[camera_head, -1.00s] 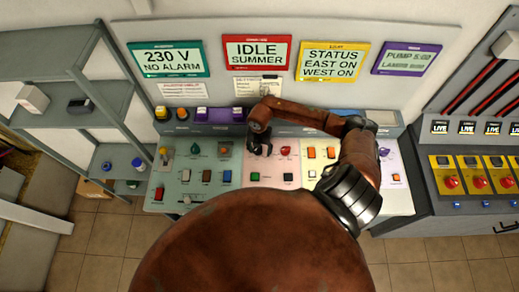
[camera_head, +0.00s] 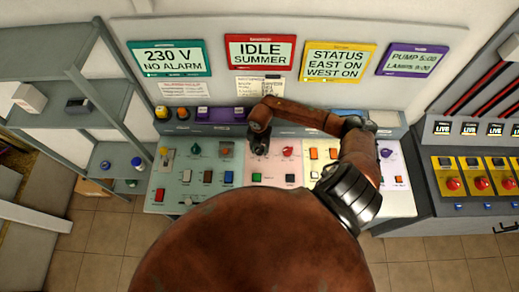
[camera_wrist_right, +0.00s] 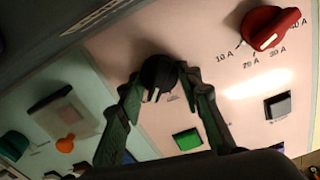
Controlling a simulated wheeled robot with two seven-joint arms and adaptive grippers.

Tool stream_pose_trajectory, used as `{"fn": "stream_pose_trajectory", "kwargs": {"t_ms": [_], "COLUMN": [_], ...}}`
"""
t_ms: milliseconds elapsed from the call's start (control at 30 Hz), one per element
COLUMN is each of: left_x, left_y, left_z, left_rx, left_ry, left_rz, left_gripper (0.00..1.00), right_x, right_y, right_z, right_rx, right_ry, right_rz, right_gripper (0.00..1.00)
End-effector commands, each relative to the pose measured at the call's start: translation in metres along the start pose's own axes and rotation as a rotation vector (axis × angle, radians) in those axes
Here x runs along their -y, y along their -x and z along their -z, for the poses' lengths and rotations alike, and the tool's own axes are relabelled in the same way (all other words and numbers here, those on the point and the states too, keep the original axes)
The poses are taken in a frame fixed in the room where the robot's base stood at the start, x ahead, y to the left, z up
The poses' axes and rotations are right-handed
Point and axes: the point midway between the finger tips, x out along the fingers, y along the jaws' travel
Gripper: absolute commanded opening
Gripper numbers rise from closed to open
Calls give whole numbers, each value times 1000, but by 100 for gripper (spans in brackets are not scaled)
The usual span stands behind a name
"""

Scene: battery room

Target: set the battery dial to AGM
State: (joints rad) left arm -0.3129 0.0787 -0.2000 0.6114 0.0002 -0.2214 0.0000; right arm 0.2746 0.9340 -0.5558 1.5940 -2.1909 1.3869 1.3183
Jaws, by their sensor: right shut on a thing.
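The battery dial, a black round knob (camera_wrist_right: 158,77) with a pale pointer mark, sits on the pink panel section (camera_wrist_right: 215,60) in the right wrist view. My right gripper (camera_wrist_right: 158,92) has its two green-and-dark fingers on either side of the knob, shut on it. In the head view my right gripper (camera_head: 259,146) reaches down to the left part of the pink section and covers the dial there. The labels around the black knob are mostly hidden or too small to read. My left gripper is in neither current view.
A red dial (camera_wrist_right: 265,28) marked in amperes, a green button (camera_wrist_right: 187,139) and a grey switch (camera_wrist_right: 278,106) are near the knob. A teal knob (camera_wrist_right: 13,146) and an orange one (camera_wrist_right: 65,144) lie left. A red-framed IDLE SUMMER screen (camera_head: 260,52) hangs above.

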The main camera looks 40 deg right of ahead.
Motion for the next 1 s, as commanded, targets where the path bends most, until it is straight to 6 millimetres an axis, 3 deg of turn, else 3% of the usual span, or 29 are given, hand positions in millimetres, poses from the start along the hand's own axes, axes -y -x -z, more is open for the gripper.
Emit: {"fn": "stream_pose_trajectory", "kwargs": {"t_ms": [200,300,700,1000], "left_x": [2,3,0,0], "left_y": [-2,-6,-36,-65], "left_z": [31,35,8,7], "left_rx": [-39,-45,-13,-13], "left_ry": [-7,-8,-3,-4], "left_rz": [2,2,1,2], "left_gripper": [40,40,40,40], "right_x": [1,0,1,2], "right_y": [1,0,-1,-2], "right_z": [0,-1,-2,-2], "right_rx": [-1,0,2,1], "right_ry": [19,50,347,632], "right_rz": [2,1,1,1], "right_gripper": [8,8,8,8]}}
